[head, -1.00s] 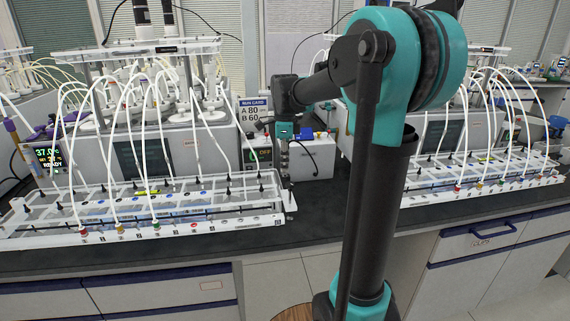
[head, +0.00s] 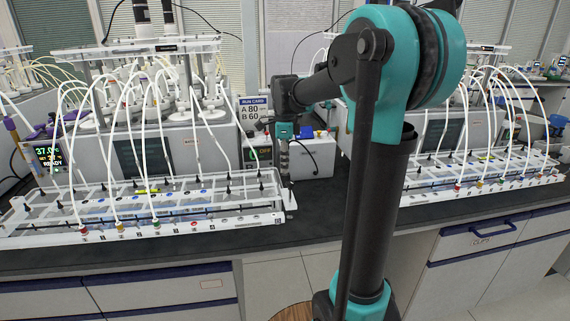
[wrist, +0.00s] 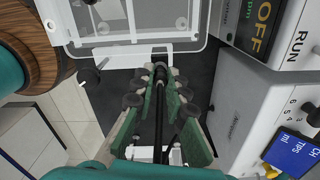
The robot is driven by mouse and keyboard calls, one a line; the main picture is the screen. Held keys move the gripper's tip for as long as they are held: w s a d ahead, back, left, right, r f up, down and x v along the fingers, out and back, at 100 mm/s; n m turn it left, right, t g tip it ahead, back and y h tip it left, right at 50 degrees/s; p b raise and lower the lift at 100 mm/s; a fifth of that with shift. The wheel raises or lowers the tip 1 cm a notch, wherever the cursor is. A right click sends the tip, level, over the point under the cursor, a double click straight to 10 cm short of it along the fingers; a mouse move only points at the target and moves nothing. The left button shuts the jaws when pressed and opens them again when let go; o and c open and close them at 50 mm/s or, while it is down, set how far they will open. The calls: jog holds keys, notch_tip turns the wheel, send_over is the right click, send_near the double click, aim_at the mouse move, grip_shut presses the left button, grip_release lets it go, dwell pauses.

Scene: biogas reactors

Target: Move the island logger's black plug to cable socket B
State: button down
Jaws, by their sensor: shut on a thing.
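My gripper (wrist: 160,72) points down at the dark bench in the wrist view, its green-backed fingers shut on a slim black piece that I take to be the black plug (wrist: 160,85). The fingers hide most of it. In the head view my gripper (head: 284,168) is small, between the left rack and a white box. That white box, which looks like the island logger (head: 311,160), has a black cable at its front; its side (wrist: 238,120) is right of my gripper in the wrist view. I cannot make out cable socket B.
A clear-topped rack (head: 262,218) with white tubes stands close left of my gripper; its edge (wrist: 125,57) lies just beyond the fingertips. A box with an OFF display (wrist: 255,28) is at upper right. Dark bench top (head: 318,215) is clear in front.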

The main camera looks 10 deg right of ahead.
jog(key=shift+f, duration=0.6)
dwell(0.6)
dwell(0.3)
jog(key=c, duration=1.5)
grip_release()
jog(key=shift+o, duration=0.2)
notch_tip(320, 180, up, 12)
